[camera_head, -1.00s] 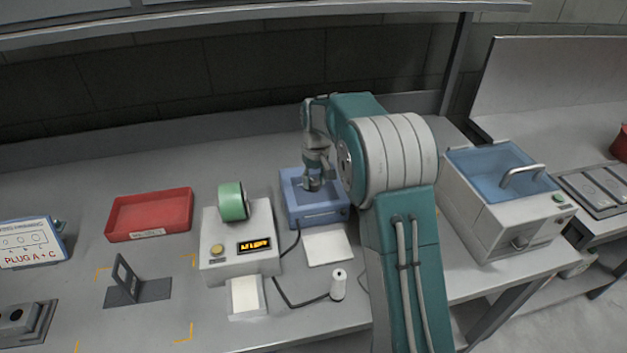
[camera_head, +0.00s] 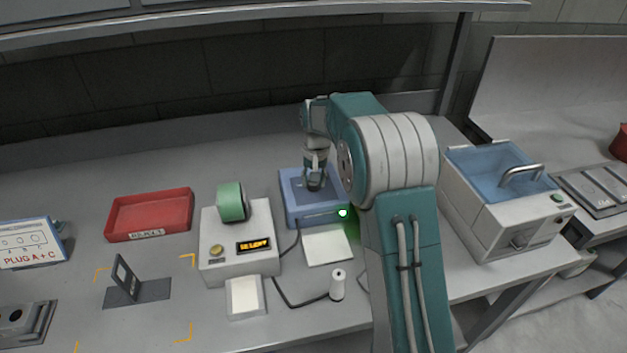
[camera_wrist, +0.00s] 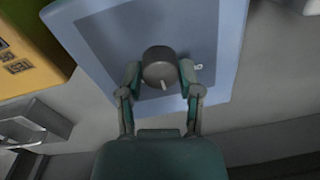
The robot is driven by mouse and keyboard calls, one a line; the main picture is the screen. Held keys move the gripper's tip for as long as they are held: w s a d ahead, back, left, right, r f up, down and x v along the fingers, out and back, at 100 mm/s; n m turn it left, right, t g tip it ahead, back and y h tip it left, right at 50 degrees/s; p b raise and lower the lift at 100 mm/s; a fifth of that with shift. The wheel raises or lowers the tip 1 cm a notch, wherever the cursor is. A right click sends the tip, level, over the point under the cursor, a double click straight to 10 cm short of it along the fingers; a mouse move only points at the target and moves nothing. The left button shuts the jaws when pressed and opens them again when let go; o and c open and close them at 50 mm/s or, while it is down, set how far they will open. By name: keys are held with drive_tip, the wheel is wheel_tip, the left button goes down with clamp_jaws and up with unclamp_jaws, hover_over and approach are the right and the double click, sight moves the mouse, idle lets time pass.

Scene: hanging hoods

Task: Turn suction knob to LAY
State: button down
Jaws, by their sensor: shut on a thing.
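The suction knob (camera_wrist: 160,66) is a dark round knob with a pale pointer mark, seen in the wrist view on top of a blue box. The blue box (camera_head: 297,213) stands on the bench in the head view, with a green light (camera_head: 342,212) lit on its front right. My gripper (camera_wrist: 160,74) has its two fingers on either side of the knob and is shut on it. I cannot read any LAY label.
A red tray (camera_head: 150,213) lies further left. A lidded box (camera_head: 515,215) stands right.

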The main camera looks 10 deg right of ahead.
drive_tip(key=shift+s+f, duration=0.15)
drive_tip(key=shift+f, duration=0.15)
drive_tip(key=shift+c, duration=1.3)
unclamp_jaws()
drive_tip(key=shift+r, duration=0.1)
drive_tip(key=shift+r, duration=0.15)
drive_tip(key=shift+r, duration=0.4)
wheel_tip(320, 180, up, 11)
drive_tip(key=shift+d, duration=0.2)
